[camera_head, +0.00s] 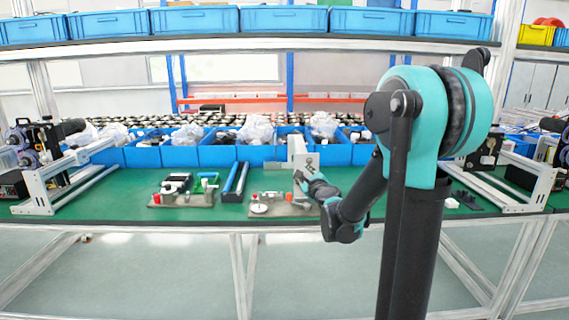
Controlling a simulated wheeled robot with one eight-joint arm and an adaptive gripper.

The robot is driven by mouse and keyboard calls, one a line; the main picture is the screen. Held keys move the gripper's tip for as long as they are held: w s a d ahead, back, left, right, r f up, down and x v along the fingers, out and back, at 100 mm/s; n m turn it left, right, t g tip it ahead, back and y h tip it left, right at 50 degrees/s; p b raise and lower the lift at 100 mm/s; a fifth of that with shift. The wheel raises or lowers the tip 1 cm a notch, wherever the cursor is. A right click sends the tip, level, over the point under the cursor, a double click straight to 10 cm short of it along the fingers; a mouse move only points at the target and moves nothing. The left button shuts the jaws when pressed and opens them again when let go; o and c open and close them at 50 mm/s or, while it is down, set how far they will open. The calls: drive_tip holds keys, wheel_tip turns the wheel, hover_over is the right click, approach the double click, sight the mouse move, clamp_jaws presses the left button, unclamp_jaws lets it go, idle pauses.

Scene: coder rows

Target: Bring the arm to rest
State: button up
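My arm reaches from the right of the head view toward the middle of the green workbench (120,200). My gripper (303,178) is at the far end of the arm, above the bench, close to a light grey block-shaped part (297,150). The gripper's fingers are small and partly hidden by my wrist, so I cannot tell whether they are open or shut, or whether they touch the grey part. A fixture plate (262,211) with small red and white parts lies on the bench just below and left of my gripper.
A second fixture (172,199) and a blue-edged strip (236,178) lie left of centre. Blue bins (217,155) with bagged parts line the bench's back. Metal frames stand at left (38,196) and right (536,188). A shelf with blue crates (195,20) runs above.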

drive_tip(key=s+a+f+n+g+y, duration=0.1)
drive_tip(key=s+f+n+g, duration=0.4)
drive_tip(key=s+n, duration=0.4)
drive_tip(key=s+a+f+n+g+y, duration=0.1)
drive_tip(key=s+f+n+g, duration=0.1)
drive_tip(key=s+f+n, duration=0.6)
drive_tip(key=s+d+f+n+g+h, duration=0.2)
drive_tip(key=s+d+f+n+g, duration=0.1)
drive_tip(key=s, duration=0.6)
drive_tip(key=s+d+f+n+g+h, duration=0.3)
drive_tip(key=s+d+f+n, duration=0.3)
drive_tip(key=s, duration=0.4)
drive_tip(key=shift+d+f+h, duration=0.3)
drive_tip(key=shift+d+f, duration=0.15)
drive_tip(key=shift+d, duration=0.5)
